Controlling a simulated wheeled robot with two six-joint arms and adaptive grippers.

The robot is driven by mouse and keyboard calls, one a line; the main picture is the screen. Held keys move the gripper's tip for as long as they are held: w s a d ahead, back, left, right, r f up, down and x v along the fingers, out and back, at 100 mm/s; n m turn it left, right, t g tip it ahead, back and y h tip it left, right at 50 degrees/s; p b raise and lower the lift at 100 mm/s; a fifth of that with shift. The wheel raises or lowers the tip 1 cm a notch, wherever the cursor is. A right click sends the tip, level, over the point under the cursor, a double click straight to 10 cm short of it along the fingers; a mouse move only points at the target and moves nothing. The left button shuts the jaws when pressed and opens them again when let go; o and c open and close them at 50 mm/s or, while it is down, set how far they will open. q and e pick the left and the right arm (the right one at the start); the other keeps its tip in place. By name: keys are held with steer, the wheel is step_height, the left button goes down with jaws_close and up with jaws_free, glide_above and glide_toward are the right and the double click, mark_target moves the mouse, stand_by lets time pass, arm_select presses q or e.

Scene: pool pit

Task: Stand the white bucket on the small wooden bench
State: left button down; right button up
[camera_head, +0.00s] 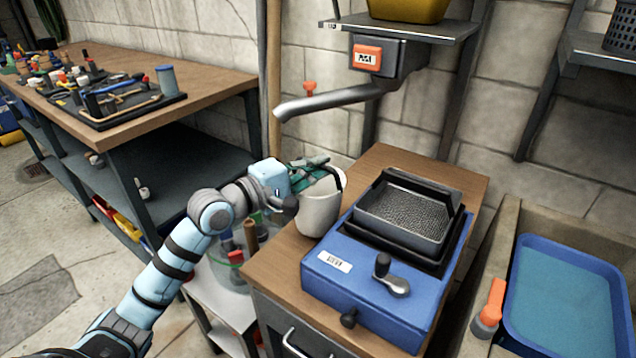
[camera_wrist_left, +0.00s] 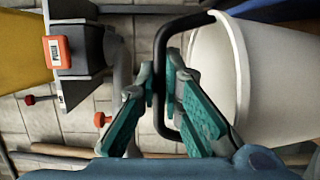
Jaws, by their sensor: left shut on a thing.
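The white bucket (camera_head: 320,208) is upright at the left of the blue machine, over the back left part of a small wood-topped bench (camera_head: 270,262). I cannot tell whether its base touches the wood. My left gripper (camera_head: 318,172) is at the bucket's upper edge, shut on its dark handle. In the left wrist view, the gripper (camera_wrist_left: 165,80) has its green fingers around the black handle (camera_wrist_left: 160,105), and the bucket (camera_wrist_left: 285,85) fills the right side. My right gripper is not in view.
The blue machine (camera_head: 370,270) with a mesh tray takes up most of the small bench. A grey spout (camera_head: 325,100) hangs above the bucket. A cluttered long workbench (camera_head: 205,80) stands left. A blue basin (camera_head: 565,295) lies right. A low white stand (camera_head: 225,300) holds a tool container.

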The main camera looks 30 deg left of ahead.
arm_select(q)
steer(key=shift+f, duration=0.8)
steer(key=c, duration=1.8)
jaws_free()
steer(key=shift+f, duration=0.1)
steer(key=shift+o, duration=0.4)
steer(key=p+v, duration=1)
steer(key=v, duration=0.2)
steer(key=shift+p, duration=0.4)
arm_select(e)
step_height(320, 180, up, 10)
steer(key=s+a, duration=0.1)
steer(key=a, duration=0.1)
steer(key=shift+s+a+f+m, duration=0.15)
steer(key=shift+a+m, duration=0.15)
arm_select(q)
steer(key=shift+a, duration=0.1)
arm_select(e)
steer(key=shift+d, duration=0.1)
